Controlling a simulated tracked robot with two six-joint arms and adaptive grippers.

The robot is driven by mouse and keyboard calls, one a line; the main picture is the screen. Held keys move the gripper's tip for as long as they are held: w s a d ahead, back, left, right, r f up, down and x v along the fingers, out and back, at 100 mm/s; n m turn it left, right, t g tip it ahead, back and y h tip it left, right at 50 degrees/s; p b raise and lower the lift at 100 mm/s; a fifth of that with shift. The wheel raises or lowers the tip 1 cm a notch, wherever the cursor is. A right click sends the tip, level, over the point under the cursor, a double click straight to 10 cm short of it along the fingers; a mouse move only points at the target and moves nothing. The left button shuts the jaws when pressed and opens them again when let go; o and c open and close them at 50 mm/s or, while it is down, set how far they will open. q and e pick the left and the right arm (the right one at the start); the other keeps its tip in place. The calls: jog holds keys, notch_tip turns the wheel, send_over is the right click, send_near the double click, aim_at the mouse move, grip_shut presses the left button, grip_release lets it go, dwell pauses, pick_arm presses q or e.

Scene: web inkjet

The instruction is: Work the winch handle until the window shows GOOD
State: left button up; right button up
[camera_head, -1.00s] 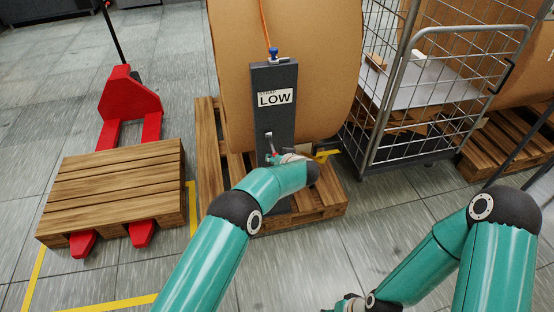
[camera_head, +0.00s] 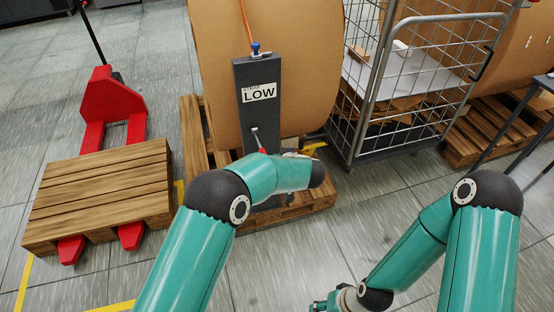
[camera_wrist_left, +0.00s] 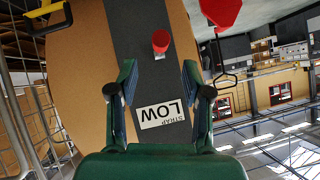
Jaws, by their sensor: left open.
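The grey winch post (camera_head: 255,112) stands in front of a big brown roll. Its window (camera_head: 259,92) reads LOW, and in the left wrist view the window (camera_wrist_left: 163,113) shows upside down. A pale crank arm (camera_head: 256,139) sits below the window in the head view. In the left wrist view, a red knob (camera_wrist_left: 160,42) stands beyond and between the fingertips, not gripped. My left gripper (camera_wrist_left: 159,70) is open and empty, facing the post; in the head view my own arm mostly hides it. My right gripper (camera_head: 328,305) is low at the bottom edge, partly cut off.
The brown roll (camera_head: 310,70) stands on a wooden pallet (camera_head: 190,125). A wire cage trolley (camera_head: 400,110) is close on the right. A red pallet jack (camera_head: 110,98) carrying an empty pallet (camera_head: 100,190) is on the left. Floor between the arms is clear.

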pick_arm(q)
jog(key=v, duration=0.2)
jog(key=shift+s+d+r, duration=0.15)
jog(key=shift+s+r, duration=0.05)
jog(key=shift+s, duration=0.05)
